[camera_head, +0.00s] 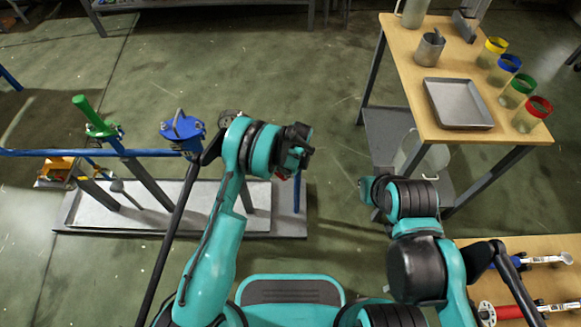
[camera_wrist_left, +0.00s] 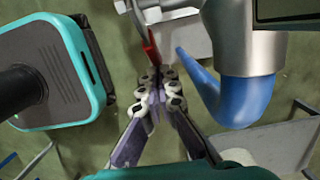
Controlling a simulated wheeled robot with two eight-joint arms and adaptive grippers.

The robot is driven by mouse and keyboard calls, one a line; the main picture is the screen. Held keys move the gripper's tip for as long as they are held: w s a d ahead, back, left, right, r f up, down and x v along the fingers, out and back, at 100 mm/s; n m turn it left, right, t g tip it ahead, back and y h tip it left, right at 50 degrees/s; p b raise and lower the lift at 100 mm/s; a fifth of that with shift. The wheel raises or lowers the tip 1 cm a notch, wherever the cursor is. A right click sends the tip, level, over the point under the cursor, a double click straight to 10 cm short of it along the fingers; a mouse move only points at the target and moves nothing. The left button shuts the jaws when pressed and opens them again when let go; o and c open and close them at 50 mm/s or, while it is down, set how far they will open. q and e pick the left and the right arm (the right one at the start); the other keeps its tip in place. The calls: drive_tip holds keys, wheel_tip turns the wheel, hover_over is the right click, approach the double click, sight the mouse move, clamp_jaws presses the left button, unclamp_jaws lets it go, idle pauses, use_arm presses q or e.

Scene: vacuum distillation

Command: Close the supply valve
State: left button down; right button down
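My left gripper (camera_wrist_left: 157,88) has its two fingers drawn close together at a thin red handle (camera_wrist_left: 151,48) in the left wrist view. The handle runs down between the fingers beside a grey metal fitting (camera_wrist_left: 180,30); the contact itself is partly hidden. A blue pipe (camera_wrist_left: 238,98) joins a silver collar just right of the fingers. In the head view my left gripper (camera_head: 294,152) is at the right end of the blue pipework (camera_head: 40,153), and the valve there is mostly covered by it. A sliver of red (camera_head: 281,177) shows beneath. My right gripper cannot be made out.
A green-handled valve (camera_head: 90,115) and a blue valve (camera_head: 182,128) stand left along the pipe, above a grey tray base (camera_head: 290,222). A wooden table (camera_head: 398,62) with a metal tray (camera_head: 458,103) and several colour-rimmed jars stands at right. Open floor lies between.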

sight(281, 179)
use_arm(q)
drive_tip(key=shift+a+f, duration=0.8)
drive_tip(key=shift+f, duration=0.15)
drive_tip(key=shift+a+f, duration=0.4)
drive_tip(key=shift+a, duration=0.2)
